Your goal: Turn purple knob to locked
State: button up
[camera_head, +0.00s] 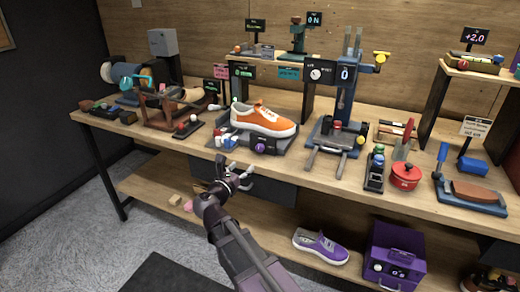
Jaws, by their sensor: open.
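A small purple knob (259,147) sits on the front of the dark grey stand (284,142) at the middle of the workbench. An orange sneaker with a white sole (264,120) rests on that stand. My gripper (241,168) is open and empty, in front of the bench's front edge, below and slightly left of the knob. It looks apart from the knob. The knob's marking is too small to read.
Small blue and white parts (226,140) sit left of the knob. A clamp stand (335,135) and a red pot (405,175) stand to the right. The lower shelf holds a purple sneaker (321,245) and a purple box (394,255).

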aim_at(259, 149)
jog(key=x, duration=1.2)
jog(key=shift+w, duration=0.2)
grip_shut()
